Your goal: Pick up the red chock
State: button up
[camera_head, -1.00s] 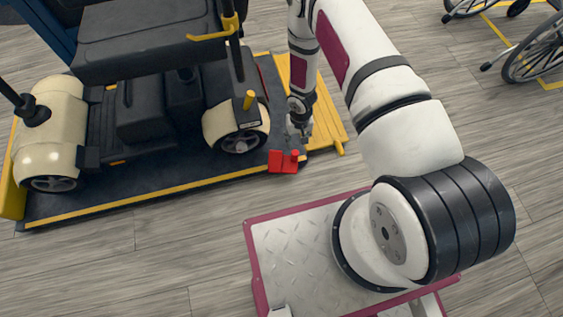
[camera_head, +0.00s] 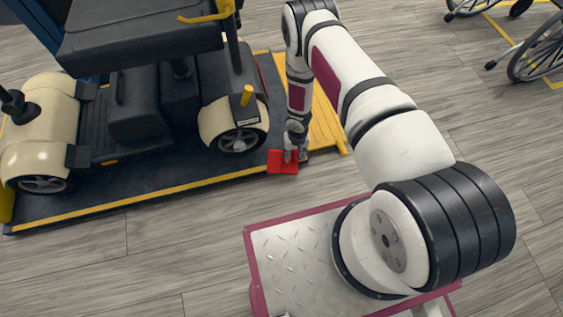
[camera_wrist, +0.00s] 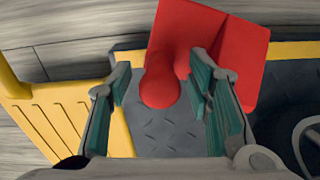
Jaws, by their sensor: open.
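In the wrist view the chock (camera_wrist: 238,50) shows as a red wedge with a rounded knob (camera_wrist: 160,88) pointing towards me. My gripper (camera_head: 296,155) is right at the chock in the head view, partly covering it. In the wrist view my gripper (camera_wrist: 158,85) is open, with the knob between its two green-padded fingers. I cannot tell whether the right finger touches the chock.
The cream and black scooter (camera_head: 150,95) stands on the dark platform (camera_head: 150,180) with a yellow edge. A yellow ramp (camera_head: 326,125) is beside my gripper. A wheelchair (camera_head: 535,55) is at the far right. The wood floor in front is clear.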

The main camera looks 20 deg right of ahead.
notch_tip(320, 180, down, 2)
jog(key=shift+b, duration=0.3)
grip_shut()
jog(key=shift+r, duration=0.1)
